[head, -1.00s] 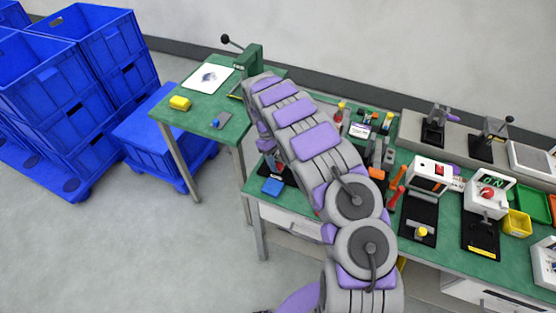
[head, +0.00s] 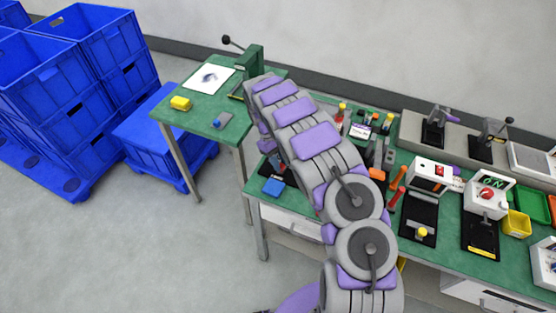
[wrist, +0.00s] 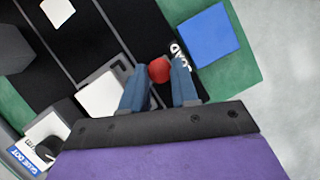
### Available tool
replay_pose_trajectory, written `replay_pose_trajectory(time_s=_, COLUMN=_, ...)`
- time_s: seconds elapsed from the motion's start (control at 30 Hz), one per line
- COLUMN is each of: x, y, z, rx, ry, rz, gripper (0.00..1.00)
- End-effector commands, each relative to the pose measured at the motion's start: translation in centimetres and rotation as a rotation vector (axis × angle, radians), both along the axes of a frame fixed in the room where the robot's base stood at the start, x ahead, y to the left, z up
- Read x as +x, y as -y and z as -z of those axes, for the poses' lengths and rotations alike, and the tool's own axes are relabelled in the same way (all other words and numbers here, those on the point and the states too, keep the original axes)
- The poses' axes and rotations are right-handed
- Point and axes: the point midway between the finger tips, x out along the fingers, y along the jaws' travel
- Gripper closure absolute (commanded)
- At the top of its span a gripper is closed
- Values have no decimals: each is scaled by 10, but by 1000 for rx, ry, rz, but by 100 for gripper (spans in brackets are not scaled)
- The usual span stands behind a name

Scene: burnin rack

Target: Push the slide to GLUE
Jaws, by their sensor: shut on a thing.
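In the wrist view, my gripper (wrist: 158,88) has its two blue fingers on either side of a red round knob (wrist: 159,70) and is shut on it. The knob belongs to the slide on a black base (wrist: 120,38) with thin grey rail lines. White lettering (wrist: 175,54), partly hidden by a finger and seeming to end in "OAD", lies beside the knob. A pale block (wrist: 100,96) sits just left of the fingers. A label reading "GLUE DOT" (wrist: 22,160) is at the lower left. In the head view my arm hides my gripper and most of the slide.
A blue block (head: 273,187) lies on the green bench by the slide; it also shows in the wrist view (wrist: 208,35). Fixtures with black bases (head: 418,218) and a white switch box (head: 432,176) stand to the right. A smaller green table (head: 205,105) stands at the left.

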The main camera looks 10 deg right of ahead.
Motion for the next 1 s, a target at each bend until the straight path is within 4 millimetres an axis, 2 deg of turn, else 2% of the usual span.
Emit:
replay_pose_trajectory(time_s=0.43, x=-36, y=52, z=-2, rx=-3, ry=-3, rz=4, gripper=100)
replay_pose_trajectory(time_s=0.87, x=-40, y=57, z=-1, rx=-3, ry=0, rz=1, gripper=100)
replay_pose_trajectory(time_s=0.9, x=-40, y=57, z=-1, rx=-3, ry=0, rz=1, gripper=69)
replay_pose_trajectory(time_s=1.0, x=-40, y=57, z=-1, rx=-3, ry=0, rz=1, gripper=60)
